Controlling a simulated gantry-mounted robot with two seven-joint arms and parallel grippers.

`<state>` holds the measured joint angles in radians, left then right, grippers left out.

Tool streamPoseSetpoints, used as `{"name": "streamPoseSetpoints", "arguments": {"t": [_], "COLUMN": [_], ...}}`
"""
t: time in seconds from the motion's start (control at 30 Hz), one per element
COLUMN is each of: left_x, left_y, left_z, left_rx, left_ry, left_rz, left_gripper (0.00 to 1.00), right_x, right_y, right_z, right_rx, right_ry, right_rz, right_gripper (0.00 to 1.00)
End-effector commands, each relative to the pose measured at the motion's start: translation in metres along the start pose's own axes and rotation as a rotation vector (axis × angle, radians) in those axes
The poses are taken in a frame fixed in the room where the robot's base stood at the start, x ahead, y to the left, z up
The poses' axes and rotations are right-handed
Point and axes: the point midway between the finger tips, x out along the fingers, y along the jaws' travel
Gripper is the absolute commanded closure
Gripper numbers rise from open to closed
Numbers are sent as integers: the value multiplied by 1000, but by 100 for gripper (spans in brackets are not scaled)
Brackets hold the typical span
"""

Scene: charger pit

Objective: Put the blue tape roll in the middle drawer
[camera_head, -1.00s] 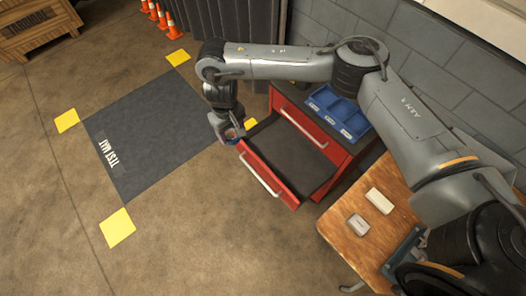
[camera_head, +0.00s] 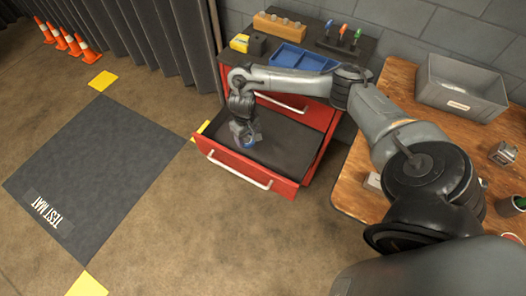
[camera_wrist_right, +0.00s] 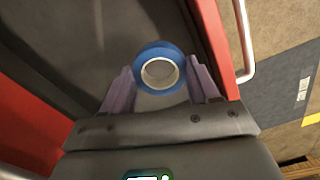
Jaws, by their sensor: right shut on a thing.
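The blue tape roll (camera_wrist_right: 158,48) is between the two purple fingers of my right gripper (camera_wrist_right: 160,85) in the right wrist view, and they are shut on it. In the head view, the right gripper (camera_head: 246,140) reaches down inside the open drawer (camera_head: 287,143) of the red cabinet, near its front left part. A bit of the blue roll (camera_head: 248,145) shows under the gripper. I cannot tell whether the roll touches the drawer floor. The open drawer is below a shut one with a handle (camera_head: 282,103) and looks empty otherwise. My left gripper is not in view.
The cabinet top holds a blue tray (camera_head: 300,57), a wooden block (camera_head: 280,25), a yellow and black item (camera_head: 247,43) and a rack of screwdrivers (camera_head: 343,37). A wooden bench (camera_head: 352,190) with a grey bin (camera_head: 460,88) stands at the right. The test mat (camera_head: 90,160) is clear.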

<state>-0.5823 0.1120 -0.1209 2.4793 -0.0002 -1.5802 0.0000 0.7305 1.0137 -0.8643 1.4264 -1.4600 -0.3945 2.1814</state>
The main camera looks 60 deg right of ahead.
Motion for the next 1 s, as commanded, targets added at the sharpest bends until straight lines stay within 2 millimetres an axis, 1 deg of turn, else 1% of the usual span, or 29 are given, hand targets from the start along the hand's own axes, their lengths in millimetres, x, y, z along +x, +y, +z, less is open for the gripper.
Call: {"name": "streamPoseSetpoints", "arguments": {"t": [0.03, 0.1, 0.2, 0.3, 0.37, 0.6, 0.7, 0.87, 1.0], "left_x": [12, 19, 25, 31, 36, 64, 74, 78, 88], "left_y": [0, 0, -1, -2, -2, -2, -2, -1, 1], "left_z": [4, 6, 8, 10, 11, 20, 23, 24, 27], "left_rx": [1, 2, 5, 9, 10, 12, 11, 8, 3], "left_ry": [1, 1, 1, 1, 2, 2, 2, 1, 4], "left_rz": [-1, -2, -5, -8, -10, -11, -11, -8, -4], "left_gripper": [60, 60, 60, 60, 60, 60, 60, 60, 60], "right_x": [15, 22, 28, 35, 41, 78, 90, 97, 111], "right_y": [13, 27, 41, 49, 52, 53, 53, 53, 53], "right_z": [3, 4, 6, 6, 7, 7, 6, 6, 7], "right_rx": [16, 30, 45, 51, 54, 55, 56, 56, 55], "right_ry": [-3, -1, -1, -1, -1, -1, 0, 0, -1], "right_rz": [2, 1, 1, -1, -2, -2, -3, -3, -2], "right_gripper": [69, 69, 69, 69, 69, 69, 69, 69, 69]}}
